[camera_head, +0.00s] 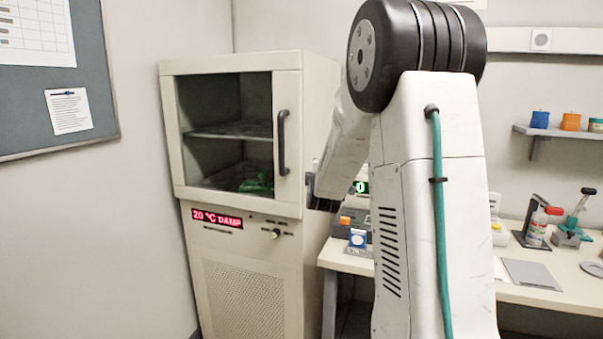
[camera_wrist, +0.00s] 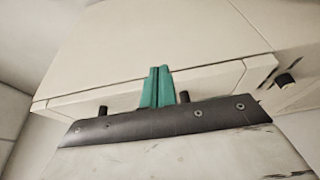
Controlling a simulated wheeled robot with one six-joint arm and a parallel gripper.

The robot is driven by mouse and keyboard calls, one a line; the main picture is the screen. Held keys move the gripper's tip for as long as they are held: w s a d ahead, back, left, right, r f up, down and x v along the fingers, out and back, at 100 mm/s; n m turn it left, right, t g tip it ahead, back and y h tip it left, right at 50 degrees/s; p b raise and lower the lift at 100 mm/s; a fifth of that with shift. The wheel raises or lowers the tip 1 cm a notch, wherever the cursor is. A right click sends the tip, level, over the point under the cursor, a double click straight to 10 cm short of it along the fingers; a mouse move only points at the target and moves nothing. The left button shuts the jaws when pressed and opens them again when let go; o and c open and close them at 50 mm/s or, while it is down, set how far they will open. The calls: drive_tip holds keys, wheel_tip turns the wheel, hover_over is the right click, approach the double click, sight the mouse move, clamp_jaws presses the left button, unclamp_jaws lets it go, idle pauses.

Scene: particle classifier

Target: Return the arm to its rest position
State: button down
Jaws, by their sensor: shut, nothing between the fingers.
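My arm (camera_head: 435,160) rises in the middle of the head view and bends down toward the cabinet front. Its far end shows as a dark wrist part (camera_head: 322,203) just right of the cabinet door. The fingers are hidden or too small to tell in the head view. In the wrist view my gripper (camera_wrist: 160,72) shows two teal fingers pressed together with nothing between them. Pale panels, with a seam, fill the view behind the fingers.
A cream cabinet (camera_head: 250,285) stands left of my arm, its glass door (camera_head: 225,125) apparently closed, with a dark handle (camera_head: 282,142). Its display (camera_head: 217,218) reads 20 °C DAMP. A bench (camera_head: 530,296) with instruments is at right, a wall shelf (camera_head: 560,132) above. A board (camera_head: 55,110) hangs left.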

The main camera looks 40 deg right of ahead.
drive_tip(key=shift+s, duration=0.15)
drive_tip(key=shift+a, duration=0.1)
wheel_tip(320, 180, down, 8)
drive_tip(key=s+a+m+g+y, duration=0.1)
drive_tip(key=a+m+g+y, duration=0.2)
drive_tip(key=m+y, duration=0.1)
drive_tip(key=s+a+f+m+g+y, duration=0.2)
drive_tip(key=s+a+y, duration=0.15)
drive_tip(key=a, duration=0.25)
drive_tip(key=s+a+f+m+g+y, duration=0.2)
drive_tip(key=s+a, duration=0.3)
drive_tip(key=a, duration=0.1)
drive_tip(key=s+a+r+m+g+y, duration=0.1)
drive_tip(key=s+a+r+g, duration=0.1)
drive_tip(key=s+a, duration=0.9)
drive_tip(key=s+a+r+g+y, duration=0.1)
drive_tip(key=s+a+r+g, duration=0.2)
drive_tip(key=s+a, duration=0.8)
drive_tip(key=shift+s+r+m, duration=0.4)
drive_tip(key=shift+s+r, duration=0.6)
drive_tip(key=shift+s, duration=1.75)
